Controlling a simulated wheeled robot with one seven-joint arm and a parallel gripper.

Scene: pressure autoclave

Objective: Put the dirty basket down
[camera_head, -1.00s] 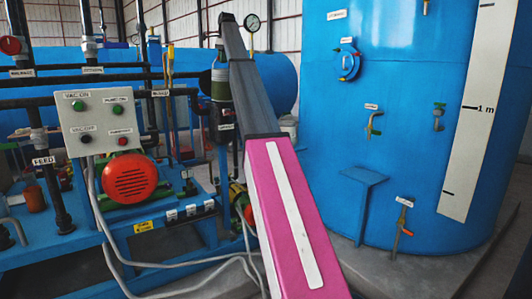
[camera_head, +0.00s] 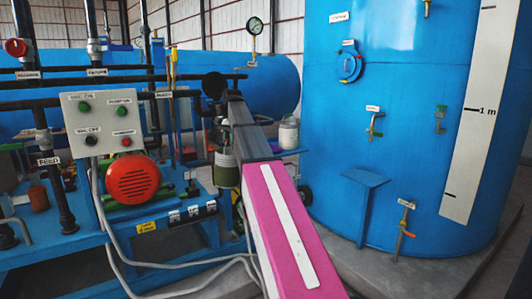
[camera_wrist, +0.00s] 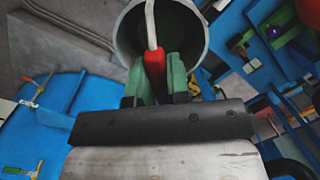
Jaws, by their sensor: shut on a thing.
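The dirty basket (camera_wrist: 198,50) shows in the wrist view as a round, open container with a grey rim and a dark inside. Its white bail carries a red grip (camera_wrist: 154,75). My gripper (camera_wrist: 157,66), with green fingers, is shut on that red grip, above the basket's near rim. In the head view, a dark green-grey cylinder (camera_head: 227,168) beside the end of my pink and grey arm appears to be the basket. My fingers are hidden there. The basket's underside cannot be seen clearly.
The blue tank (camera_head: 400,130) stands at right with valves and a small blue shelf (camera_head: 366,178). The pump skid with its red motor (camera_head: 133,178) and control box (camera_head: 101,122) is at left. A pale canister (camera_head: 289,132) stands behind my arm. Grey floor lies between.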

